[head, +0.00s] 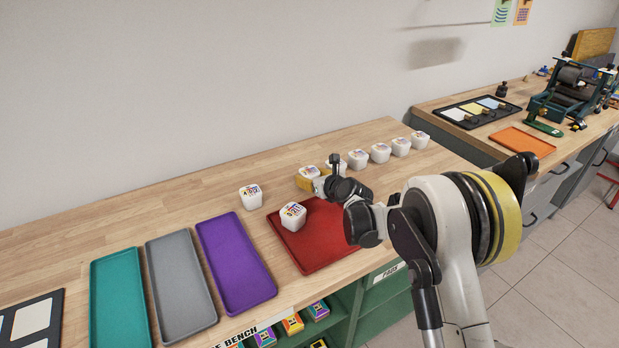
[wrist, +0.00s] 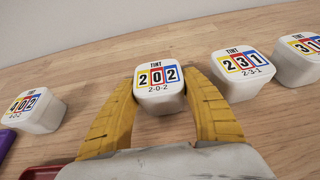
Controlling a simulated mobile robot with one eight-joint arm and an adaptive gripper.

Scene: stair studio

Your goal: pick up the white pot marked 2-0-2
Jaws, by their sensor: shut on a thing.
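The white pot marked 2-0-2 (wrist: 160,98) is in the middle of the wrist view, its label facing up. My gripper (wrist: 162,112) has its two yellow fingers on either side of the pot, shut on it. The pot looks upright and at bench level; I cannot tell whether it touches the wood. In the head view the same pot (head: 309,173) shows at the back of the bench, partly behind my gripper (head: 312,182).
A pot marked 2-3-1 (wrist: 245,75) stands close on the right, in a row of several white pots (head: 380,153). A pot marked 4-0-2 (wrist: 37,110) stands on the left. Another pot (head: 293,216) sits on the red tray (head: 318,262). Purple (head: 236,265), grey and teal trays lie left.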

